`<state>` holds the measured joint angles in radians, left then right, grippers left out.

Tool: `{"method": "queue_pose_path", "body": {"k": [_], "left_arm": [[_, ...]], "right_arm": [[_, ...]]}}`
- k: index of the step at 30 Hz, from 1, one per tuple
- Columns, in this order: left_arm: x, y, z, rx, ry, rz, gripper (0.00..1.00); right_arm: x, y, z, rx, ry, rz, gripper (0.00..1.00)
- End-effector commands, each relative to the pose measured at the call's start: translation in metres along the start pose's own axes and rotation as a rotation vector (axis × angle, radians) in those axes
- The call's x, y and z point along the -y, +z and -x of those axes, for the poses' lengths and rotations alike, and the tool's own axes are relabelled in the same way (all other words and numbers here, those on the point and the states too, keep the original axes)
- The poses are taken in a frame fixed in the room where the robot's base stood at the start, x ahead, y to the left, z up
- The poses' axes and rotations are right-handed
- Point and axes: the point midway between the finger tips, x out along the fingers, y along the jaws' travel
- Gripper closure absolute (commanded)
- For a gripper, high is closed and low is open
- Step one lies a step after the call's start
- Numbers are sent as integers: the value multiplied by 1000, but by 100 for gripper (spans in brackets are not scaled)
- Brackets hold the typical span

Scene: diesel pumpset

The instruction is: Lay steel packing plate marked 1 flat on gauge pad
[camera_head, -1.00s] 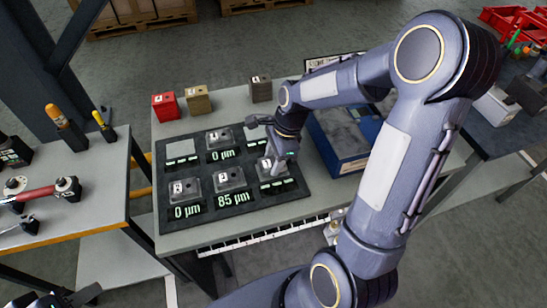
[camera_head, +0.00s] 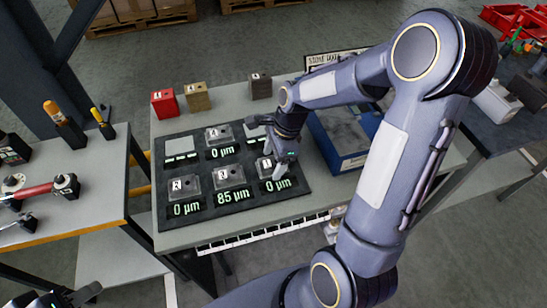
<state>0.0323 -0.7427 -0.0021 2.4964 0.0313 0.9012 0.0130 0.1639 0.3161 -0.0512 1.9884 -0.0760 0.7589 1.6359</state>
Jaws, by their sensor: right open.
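The dark gauge board (camera_head: 165,216) lies on the grey table. The plate marked 1 (camera_head: 266,164) appears to rest flat on the front right pad; the display below it reads 0 µm. My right gripper (camera_head: 274,160) is open at the plate's right side and hides part of it. The plates marked 2 (camera_head: 186,185), 3 (camera_head: 229,175) and 4 (camera_head: 219,134) sit on other pads. Their displays read 0, 85 and 0 µm. The back left pad (camera_head: 180,147) is bare, with dashes below. My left gripper (camera_head: 82,297) shows only partly at the bottom left.
A red block (camera_head: 164,103), a tan block (camera_head: 198,97) and a dark block (camera_head: 260,86) stand behind the board. A blue box (camera_head: 345,135) stands right of it, close to my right arm. A side table (camera_head: 95,205) with tools is at left.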

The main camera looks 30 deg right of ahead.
Motion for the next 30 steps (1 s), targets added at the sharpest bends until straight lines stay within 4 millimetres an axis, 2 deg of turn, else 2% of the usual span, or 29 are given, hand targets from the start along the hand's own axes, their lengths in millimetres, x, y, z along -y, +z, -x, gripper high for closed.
{"method": "queue_pose_path", "body": {"k": [5, 18, 22, 30], "left_arm": [[0, 0, 0, 0, 0, 0, 64], [-1, -1, 2, 0, 0, 0, 64], [-1, -1, 3, 0, 0, 0, 64], [-1, -1, 3, 0, 0, 0, 64]], "right_arm": [[0, 0, 4, -1, 0, 0, 29], [1, 0, 70, 0, -3, 0, 29], [0, 0, 77, 0, -1, 0, 29], [0, 0, 78, 0, 0, 0, 29]]}}
